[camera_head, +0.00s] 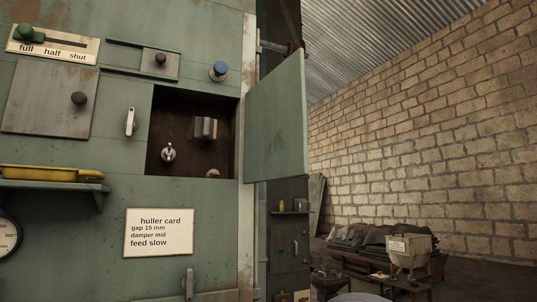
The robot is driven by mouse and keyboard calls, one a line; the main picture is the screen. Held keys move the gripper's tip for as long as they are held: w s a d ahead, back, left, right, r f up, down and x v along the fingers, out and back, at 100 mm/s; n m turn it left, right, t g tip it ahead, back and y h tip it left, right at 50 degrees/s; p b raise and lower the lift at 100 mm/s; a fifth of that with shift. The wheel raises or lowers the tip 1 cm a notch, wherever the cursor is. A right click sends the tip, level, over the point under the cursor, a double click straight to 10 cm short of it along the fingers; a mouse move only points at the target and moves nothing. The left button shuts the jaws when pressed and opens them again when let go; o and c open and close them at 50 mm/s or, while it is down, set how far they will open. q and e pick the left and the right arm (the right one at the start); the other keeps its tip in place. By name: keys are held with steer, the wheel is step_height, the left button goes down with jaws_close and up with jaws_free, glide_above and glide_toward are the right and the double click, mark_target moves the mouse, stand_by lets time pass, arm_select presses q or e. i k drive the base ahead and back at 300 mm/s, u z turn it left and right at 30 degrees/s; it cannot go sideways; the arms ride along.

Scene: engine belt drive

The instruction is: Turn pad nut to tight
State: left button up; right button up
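No part is marked as the pad nut, and I cannot tell which one it is. An open compartment (184,105) in the green machine panel has a dark interior. Inside it, a shiny metal knob with a short stem (168,153) sits at the left. A grey metal block (205,128) is at the upper right, and a small rounded piece (213,173) is low at the right, partly hidden by the edge. Neither of my grippers is in view.
The compartment's green door (277,120) stands open to the right. A slider plate (52,45) reads full, half, shut. A huller card (159,232) hangs below. A yellow tray (50,173) rests on a shelf at left. A handle (130,122) is left of the opening.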

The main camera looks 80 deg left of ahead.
mark_target(169, 153)
steer(key=z, duration=0.05)
steer(key=k, duration=1.1)
steer(key=u, duration=1.4)
